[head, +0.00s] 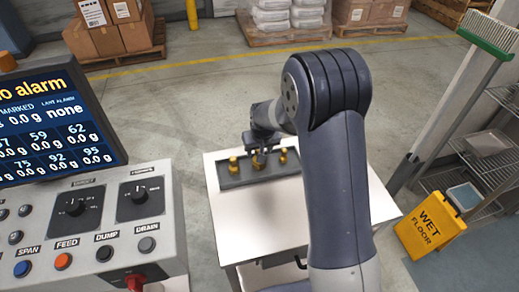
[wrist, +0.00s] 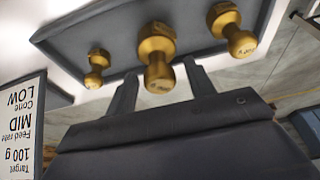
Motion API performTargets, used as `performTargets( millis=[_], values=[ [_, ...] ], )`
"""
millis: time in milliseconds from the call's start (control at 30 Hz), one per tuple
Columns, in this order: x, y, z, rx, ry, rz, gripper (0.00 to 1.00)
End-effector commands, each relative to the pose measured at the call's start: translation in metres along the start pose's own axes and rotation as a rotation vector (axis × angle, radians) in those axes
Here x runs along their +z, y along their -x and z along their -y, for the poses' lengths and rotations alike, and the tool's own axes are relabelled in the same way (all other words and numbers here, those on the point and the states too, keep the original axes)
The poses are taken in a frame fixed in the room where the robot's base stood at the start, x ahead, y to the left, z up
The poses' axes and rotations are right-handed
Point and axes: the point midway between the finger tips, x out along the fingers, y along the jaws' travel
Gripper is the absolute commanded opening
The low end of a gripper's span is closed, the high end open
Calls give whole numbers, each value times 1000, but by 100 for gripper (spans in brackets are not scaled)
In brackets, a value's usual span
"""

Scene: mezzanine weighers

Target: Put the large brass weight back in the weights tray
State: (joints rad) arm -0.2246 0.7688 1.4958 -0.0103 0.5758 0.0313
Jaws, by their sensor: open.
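The dark weights tray (head: 232,182) lies on the white table (head: 250,215). Three brass weights stand in it. In the wrist view, the tray (wrist: 122,22) holds a small weight (wrist: 97,68) at left, the large brass weight (wrist: 156,45) in the middle, looking biggest, and another weight (wrist: 232,30) at right. The head view shows the left weight (head: 233,164) and right weight (head: 283,156); my gripper (head: 259,158) mostly hides the middle one. My gripper (wrist: 160,75) is open, its fingers on either side of the large weight's knob. I cannot tell whether they touch it.
A control console (head: 110,225) with knobs and a screen (head: 55,120) stands at left. A yellow wet-floor sign (head: 430,228) and wire shelves (head: 490,160) are at right. Pallets with boxes (head: 110,35) are behind. A printed card (wrist: 20,130) shows at the wrist view's left.

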Motion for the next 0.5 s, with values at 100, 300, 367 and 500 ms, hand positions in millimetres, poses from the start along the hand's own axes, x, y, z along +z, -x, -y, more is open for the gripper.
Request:
performTargets(
  millis=[100,300,367,500],
  values=[
    [0,0,0,0,0,0,51],
    [-2,8,0,0,0,-3,51],
    [-2,16,0,0,0,-4,51],
    [-2,40,0,0,0,-6,51]
  ],
)
